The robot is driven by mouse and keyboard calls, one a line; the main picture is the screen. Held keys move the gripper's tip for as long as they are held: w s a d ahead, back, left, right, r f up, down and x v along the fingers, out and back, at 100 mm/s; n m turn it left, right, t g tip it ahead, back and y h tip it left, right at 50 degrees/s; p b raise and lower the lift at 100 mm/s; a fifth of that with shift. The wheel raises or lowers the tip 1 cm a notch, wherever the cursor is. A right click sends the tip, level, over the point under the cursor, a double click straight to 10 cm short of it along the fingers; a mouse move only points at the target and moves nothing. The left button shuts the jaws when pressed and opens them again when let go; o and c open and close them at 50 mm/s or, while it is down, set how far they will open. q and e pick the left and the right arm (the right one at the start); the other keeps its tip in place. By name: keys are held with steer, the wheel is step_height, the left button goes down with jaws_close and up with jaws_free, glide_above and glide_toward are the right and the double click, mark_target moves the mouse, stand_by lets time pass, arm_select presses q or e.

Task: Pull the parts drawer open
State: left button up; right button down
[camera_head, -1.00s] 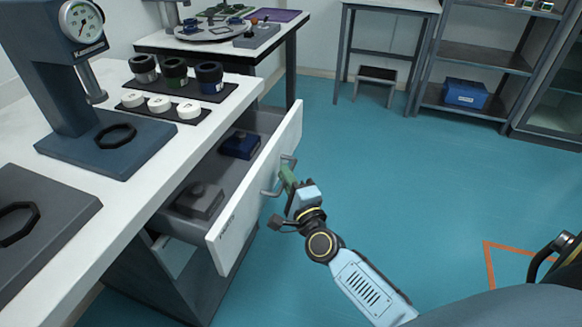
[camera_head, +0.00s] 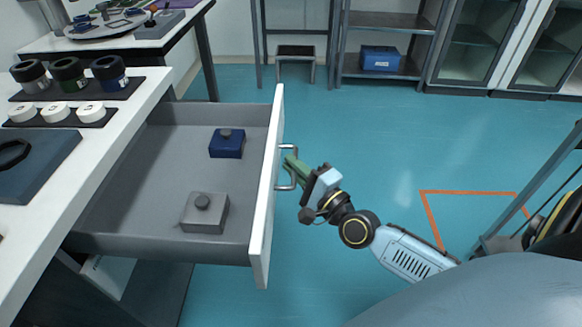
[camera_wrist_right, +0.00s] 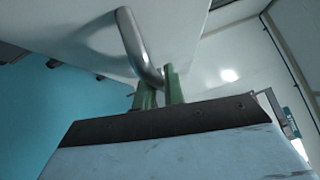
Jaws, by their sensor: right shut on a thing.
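The parts drawer (camera_head: 165,168) is pulled well out from under the white worktop, and its grey interior shows in the head view. Its white front panel (camera_head: 266,200) bears a metal bar handle (camera_head: 287,187). My right gripper (camera_head: 291,165) is shut on the handle from the right side. In the right wrist view the green fingers (camera_wrist_right: 160,92) close around one end of the metal handle (camera_wrist_right: 138,48). A blue block (camera_head: 227,145) and a grey block (camera_head: 204,214), each with a knob, sit in the drawer. My left gripper is not in view.
Several lens-like cylinders (camera_head: 68,75) and white discs (camera_head: 55,114) stand on the worktop (camera_head: 125,120). A stool (camera_head: 295,62), a shelf with a blue box (camera_head: 380,58) and glass cabinets stand at the back.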

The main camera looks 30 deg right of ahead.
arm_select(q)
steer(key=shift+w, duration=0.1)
arm_select(e)
steer(key=c, duration=1.5)
jaws_free()
steer(key=shift+s, duration=0.15)
